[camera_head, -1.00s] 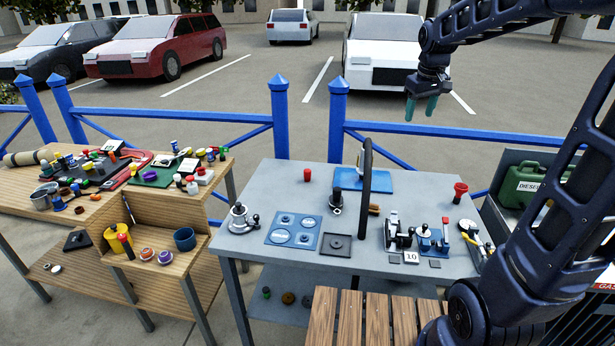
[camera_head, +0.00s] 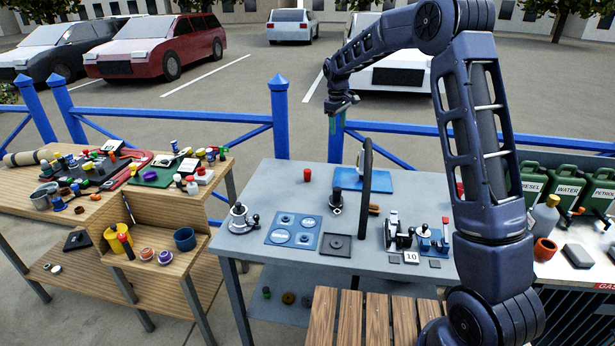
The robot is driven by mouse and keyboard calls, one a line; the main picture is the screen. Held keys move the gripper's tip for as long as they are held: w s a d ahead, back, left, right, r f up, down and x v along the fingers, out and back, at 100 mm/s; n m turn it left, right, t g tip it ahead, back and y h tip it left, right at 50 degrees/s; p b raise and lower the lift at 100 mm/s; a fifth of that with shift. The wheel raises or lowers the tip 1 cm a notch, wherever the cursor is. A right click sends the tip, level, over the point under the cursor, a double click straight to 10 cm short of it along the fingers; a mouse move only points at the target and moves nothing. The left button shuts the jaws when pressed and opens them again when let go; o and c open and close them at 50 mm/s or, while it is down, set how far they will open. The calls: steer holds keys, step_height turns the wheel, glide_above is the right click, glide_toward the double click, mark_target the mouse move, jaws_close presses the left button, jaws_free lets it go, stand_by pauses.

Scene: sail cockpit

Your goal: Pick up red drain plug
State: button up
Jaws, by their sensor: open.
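A small red cylinder (camera_head: 307,175) stands upright at the back left of the grey table (camera_head: 262,190); it looks like the red drain plug, though I cannot be sure at this size. Another red piece (camera_head: 460,188) shows only in part at the back right, mostly hidden behind my arm. My gripper (camera_head: 337,124) points down with its greenish fingers in front of the blue fence post. It is open and empty, up and to the right of the red cylinder in the picture, apart from it.
A tall dark curved post (camera_head: 367,180) and a blue tray (camera_head: 390,182) stand near the red cylinder. A blue panel (camera_head: 293,231) and a metal winch (camera_head: 240,218) are in front. The table around the cylinder is clear. Green cans (camera_head: 567,184) stand far right.

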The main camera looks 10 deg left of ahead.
mark_target(307, 172)
steer(key=w+a+f+n, duration=0.1)
steer(key=a+f, duration=0.3)
steer(key=w+a+f+n, duration=0.1)
steer(key=a+f, duration=0.4)
steer(key=w+a+f+n, duration=0.1)
steer(key=a+f, duration=0.3)
steer(key=shift+a+f+g+h, duration=0.25)
steer(key=shift+g+h, duration=0.05)
steer(key=shift+h, duration=0.1)
steer(key=shift+s+d+f, duration=0.1)
steer(key=shift+d+f, duration=0.15)
steer(key=shift+f, duration=1.5)
steer(key=shift+s+d+f, duration=0.15)
steer(key=shift+d+f, duration=0.05)
steer(key=shift+f, duration=1.6)
steer(key=shift+s+d+f, duration=0.1)
steer(key=shift+d+f, duration=0.15)
steer(key=shift+f, duration=1.5)
steer(key=c, duration=1.1)
steer(key=shift+o, duration=0.2)
